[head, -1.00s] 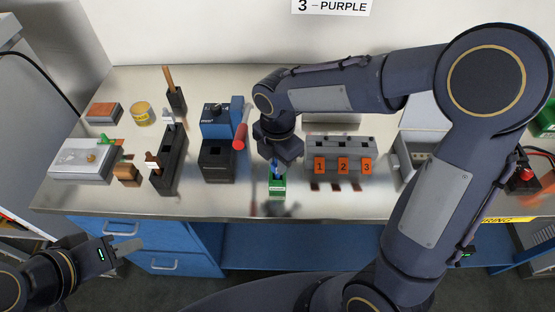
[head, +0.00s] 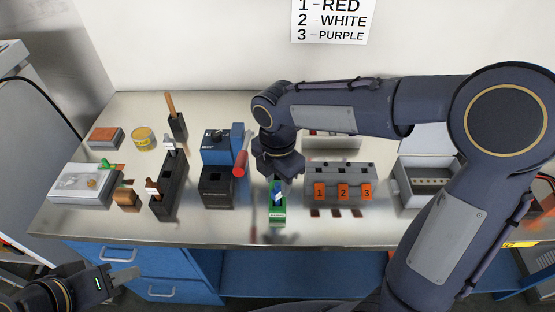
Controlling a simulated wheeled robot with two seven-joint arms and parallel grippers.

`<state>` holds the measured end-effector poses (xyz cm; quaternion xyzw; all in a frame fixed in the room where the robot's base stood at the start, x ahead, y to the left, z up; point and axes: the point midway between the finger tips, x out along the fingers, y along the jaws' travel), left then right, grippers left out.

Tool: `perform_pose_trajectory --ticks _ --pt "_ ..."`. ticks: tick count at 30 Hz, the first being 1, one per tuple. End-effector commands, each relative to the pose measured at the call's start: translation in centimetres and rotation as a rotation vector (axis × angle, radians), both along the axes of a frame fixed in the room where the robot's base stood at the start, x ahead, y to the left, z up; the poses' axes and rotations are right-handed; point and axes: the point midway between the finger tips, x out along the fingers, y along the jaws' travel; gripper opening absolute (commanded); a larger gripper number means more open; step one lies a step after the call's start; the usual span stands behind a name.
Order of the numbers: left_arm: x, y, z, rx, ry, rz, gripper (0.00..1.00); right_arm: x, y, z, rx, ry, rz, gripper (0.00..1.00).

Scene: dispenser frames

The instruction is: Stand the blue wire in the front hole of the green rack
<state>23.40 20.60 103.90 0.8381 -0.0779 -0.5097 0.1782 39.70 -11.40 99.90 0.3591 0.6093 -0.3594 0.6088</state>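The green rack (head: 279,214) stands on the bench near its front edge, at the middle of the head view. The blue wire (head: 277,196) shows upright at the rack, just below my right gripper (head: 278,180). Its lower end is within the rack's outline, but I cannot tell which hole it is in. My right gripper points down over the rack; its fingertips are hard to make out, so its grip on the wire is unclear. My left gripper (head: 125,276) is low at the left, in front of the bench, away from the rack and apparently empty.
A grey block (head: 340,178) with orange labels 1, 2, 3 stands right of the rack. A blue and black device (head: 217,165) with a red-handled part stands left. An open grey box (head: 425,180) is further right. Bare bench (head: 330,232) lies in front.

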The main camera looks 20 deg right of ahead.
Motion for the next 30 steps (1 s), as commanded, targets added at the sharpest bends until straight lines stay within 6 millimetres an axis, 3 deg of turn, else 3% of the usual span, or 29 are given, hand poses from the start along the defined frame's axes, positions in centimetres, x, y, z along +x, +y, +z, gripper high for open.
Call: perform_pose_trajectory --ticks 3,9,15,21,23,26,30 --pt "0.0 0.0 0.1 0.000 0.000 0.000 0.36 0.1 0.1 2.9 0.003 -0.006 0.000 0.38" --pt "0.0 0.0 0.3 0.000 0.000 0.000 0.36 0.1 0.1 6.6 0.002 -0.004 0.001 0.38" --pt "0.0 0.0 0.3 0.000 0.000 0.000 0.36 0.0 0.0 8.4 0.001 -0.002 0.001 0.38" --pt "0.0 0.0 0.3 0.000 0.000 0.000 0.36 -0.3 -0.5 8.7 0.011 -0.005 -0.043 0.38" --pt "0.0 0.0 0.3 0.000 0.000 0.000 0.36 -1.0 -1.4 8.9 0.032 -0.015 -0.130 0.38" --pt "0.0 0.0 0.3 0.000 0.000 0.000 0.36 -3.3 -4.0 9.1 0.106 -0.041 -0.407 0.38" --pt "0.0 0.0 0.3 0.000 0.000 0.000 0.36 -8.0 -7.4 8.4 0.273 -0.055 -0.973 0.38"
